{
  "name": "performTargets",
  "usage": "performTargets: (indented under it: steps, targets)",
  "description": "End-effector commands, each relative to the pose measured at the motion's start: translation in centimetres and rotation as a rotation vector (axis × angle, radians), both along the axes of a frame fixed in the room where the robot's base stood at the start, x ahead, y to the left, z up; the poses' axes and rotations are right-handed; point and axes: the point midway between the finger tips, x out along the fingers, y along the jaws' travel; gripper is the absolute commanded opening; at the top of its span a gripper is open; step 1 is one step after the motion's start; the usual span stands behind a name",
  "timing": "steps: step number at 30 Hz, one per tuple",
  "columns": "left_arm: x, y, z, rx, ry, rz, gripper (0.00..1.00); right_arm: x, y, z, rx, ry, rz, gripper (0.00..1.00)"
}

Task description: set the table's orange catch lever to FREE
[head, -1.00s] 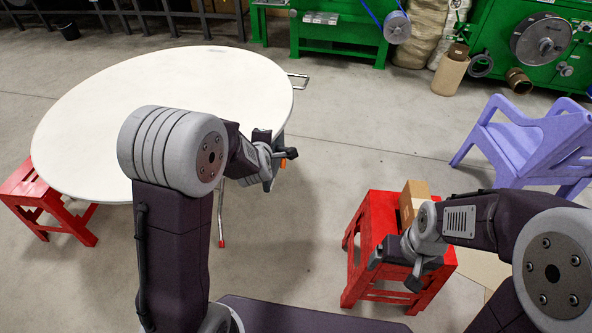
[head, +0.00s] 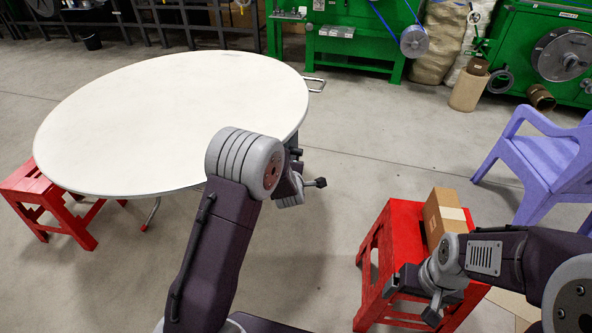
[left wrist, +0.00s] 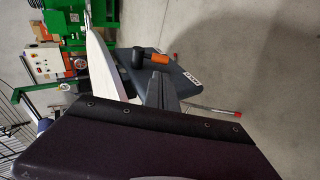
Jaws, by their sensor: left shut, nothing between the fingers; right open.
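The orange catch lever (left wrist: 157,61) shows in the left wrist view, with a dark cylindrical part beside it, against a dark grey plate (left wrist: 185,82) beneath the table. A small white label on the plate is too small to read. My left gripper (left wrist: 159,90) is shut and empty, appearing just below the lever in that view; I cannot tell whether they touch. In the head view the white oval table (head: 170,120) is at left, and my left arm hides the lever at its right edge. My right gripper (head: 412,297) is open and empty by the red stool.
A red stool (head: 400,235) carries a cardboard box (head: 441,215) near my right arm. Another red stool (head: 45,190) stands left of the table. A purple chair (head: 545,165) is at right. Floor between table and right stool is clear. Green machines stand behind.

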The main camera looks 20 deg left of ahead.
Motion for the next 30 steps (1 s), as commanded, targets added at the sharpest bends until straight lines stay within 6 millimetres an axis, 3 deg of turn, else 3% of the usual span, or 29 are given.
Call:
performTargets:
  steps: [9,15,30]
  targets:
    - [5.6,1.2,-4.2,0.001,0.000,0.001,0.00,0.0,0.0,-1.5,0.000,0.000,0.000,0.89]
    - [8.0,1.6,-5.7,0.000,0.001,0.000,0.00,0.0,0.0,-1.9,0.000,0.000,0.000,0.89]
    - [8.7,1.8,-6.1,-0.001,0.000,-0.001,0.00,0.0,0.0,-2.1,0.000,0.000,0.000,0.89]
